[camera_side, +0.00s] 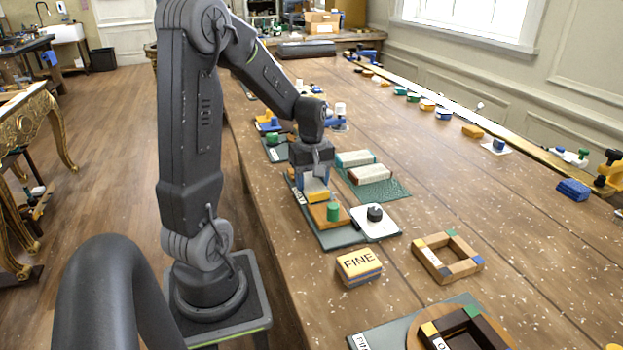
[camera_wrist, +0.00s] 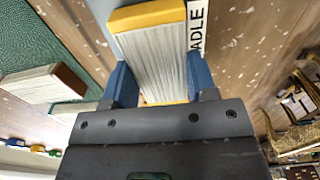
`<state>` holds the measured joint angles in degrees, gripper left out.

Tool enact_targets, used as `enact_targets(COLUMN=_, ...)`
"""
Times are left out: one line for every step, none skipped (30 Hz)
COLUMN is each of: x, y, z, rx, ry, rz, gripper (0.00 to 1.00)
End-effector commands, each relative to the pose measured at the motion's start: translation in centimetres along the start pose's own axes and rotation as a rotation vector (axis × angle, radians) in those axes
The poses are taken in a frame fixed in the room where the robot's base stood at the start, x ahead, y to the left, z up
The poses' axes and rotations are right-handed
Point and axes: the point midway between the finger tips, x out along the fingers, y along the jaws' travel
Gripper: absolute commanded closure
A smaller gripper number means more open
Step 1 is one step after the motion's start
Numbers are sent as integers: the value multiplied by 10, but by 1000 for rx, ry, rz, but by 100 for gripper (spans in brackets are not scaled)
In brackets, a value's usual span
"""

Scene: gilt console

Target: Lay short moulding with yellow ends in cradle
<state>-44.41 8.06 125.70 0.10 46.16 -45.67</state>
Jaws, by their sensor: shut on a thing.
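The short moulding (camera_wrist: 155,58), ribbed and white with yellow ends, lies between the blue fingers of my gripper (camera_wrist: 161,80) in the wrist view. The gripper is shut on it. In the side view my gripper (camera_side: 312,178) is low over the dark mat (camera_side: 340,238), and a yellow end of the moulding shows beneath it. A white label reading "ADLE" (camera_wrist: 197,28) lies beside the moulding in the wrist view, its first letters cut off. The cradle itself is hidden, so I cannot tell whether the moulding touches it.
A green mat (camera_side: 393,191) beside the gripper carries a white moulding with dark red ends (camera_side: 371,174) and one with teal ends (camera_side: 355,158). A wooden block with a green knob (camera_side: 332,211) stands close in front. A FINE block (camera_side: 358,264) and a wooden frame (camera_side: 462,267) lie nearer.

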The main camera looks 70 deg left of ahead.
Motion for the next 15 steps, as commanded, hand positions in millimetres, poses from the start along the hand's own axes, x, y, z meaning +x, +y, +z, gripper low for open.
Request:
enact_targets(x=1, y=0, z=0, rx=0, ry=0, rz=0, gripper=72)
enact_targets(x=1, y=0, z=0, rx=0, ry=0, rz=0, gripper=72)
enact_targets(x=1, y=0, z=0, rx=0, ry=-1, rz=0, gripper=72)
enact_targets(x=2, y=0, z=0, rx=0, ry=-1, rz=0, gripper=72)
enact_targets(x=2, y=0, z=0, rx=0, ry=0, rz=0, gripper=72)
enact_targets(x=2, y=0, z=0, rx=0, ry=0, rz=0, gripper=72)
enact_targets(x=2, y=0, z=0, rx=0, ry=0, rz=0, gripper=72)
enact_targets(x=2, y=0, z=0, rx=0, ry=0, rz=0, gripper=72)
enact_targets(x=2, y=0, z=0, rx=0, ry=0, rz=0, gripper=72)
enact_targets(x=2, y=0, z=0, rx=0, ry=0, rz=0, gripper=72)
enact_targets(x=2, y=0, z=0, rx=0, ry=0, rz=0, gripper=47)
enact_targets(x=2, y=0, z=0, rx=0, ry=0, rz=0, gripper=43)
enact_targets(x=2, y=0, z=0, rx=0, ry=0, rz=0, gripper=40)
enact_targets(x=2, y=0, z=0, rx=0, ry=0, rz=0, gripper=37)
enact_targets(x=2, y=0, z=0, rx=0, ry=0, rz=0, gripper=33)
